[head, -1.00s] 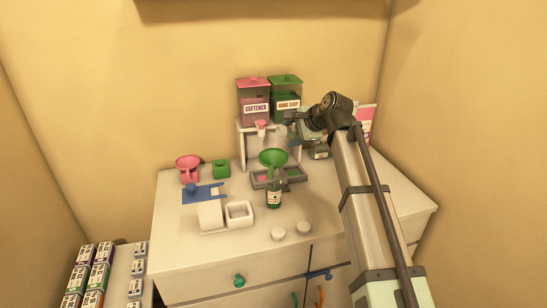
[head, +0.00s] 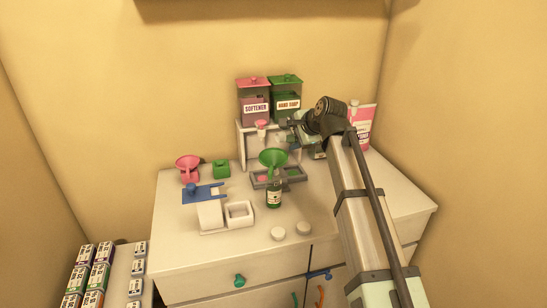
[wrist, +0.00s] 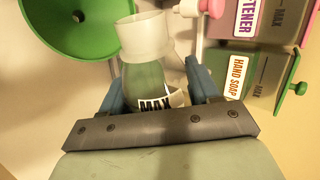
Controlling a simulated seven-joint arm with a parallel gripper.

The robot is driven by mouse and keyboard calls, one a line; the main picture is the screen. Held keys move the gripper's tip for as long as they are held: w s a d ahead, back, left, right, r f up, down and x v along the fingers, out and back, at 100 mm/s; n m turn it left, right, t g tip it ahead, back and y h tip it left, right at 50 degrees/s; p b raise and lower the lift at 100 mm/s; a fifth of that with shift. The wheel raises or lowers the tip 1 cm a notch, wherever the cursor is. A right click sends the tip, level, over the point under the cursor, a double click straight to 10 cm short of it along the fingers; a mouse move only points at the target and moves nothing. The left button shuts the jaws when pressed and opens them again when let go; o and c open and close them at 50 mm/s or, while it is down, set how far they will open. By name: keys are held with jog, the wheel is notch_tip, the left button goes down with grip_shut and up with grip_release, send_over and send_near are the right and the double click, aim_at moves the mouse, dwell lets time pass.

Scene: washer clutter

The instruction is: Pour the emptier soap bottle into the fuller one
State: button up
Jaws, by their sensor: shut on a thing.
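My gripper (wrist: 155,80) is shut on a clear bottle (wrist: 143,88) with green liquid, a label reading MAX and a whitish open neck. In the wrist view its blue fingers stand on both sides of the bottle. In the head view my gripper (head: 292,127) is in front of the dispensers, and the held bottle is hard to make out there. A second green bottle (head: 274,200) stands upright on the counter with a green funnel (head: 273,158) on its mouth. The funnel also shows at the upper left of the wrist view (wrist: 82,18), apart from the held bottle's neck.
Softener (head: 254,90) and hand soap (head: 287,105) dispensers sit on a white stand behind. A grey tray (head: 292,181) lies behind the standing bottle. Two white caps (head: 278,233) lie in front.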

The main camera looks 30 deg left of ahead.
jog(key=shift+f, duration=0.25)
jog(key=shift+f+n+t+h, duration=0.2)
jog(key=shift+n+t+h, duration=0.2)
jog(key=shift+n+t, duration=0.15)
dwell(1.0)
jog(key=shift+s+a+r+n+t+h+p, duration=0.15)
jog(key=shift+r+n+t+h+p, duration=0.2)
jog(key=shift+r+n+t, duration=0.45)
dwell(2.2)
jog(key=shift+f+m+g, duration=0.55)
jog(key=shift+f+m, duration=0.15)
jog(key=shift+m, duration=0.05)
jog(key=shift+w+y, duration=0.25)
jog(key=shift+y, duration=0.2)
jog(key=shift+s+r+m+g, duration=0.15)
jog(key=shift+m+g, duration=0.25)
jog(key=shift+g, duration=0.2)
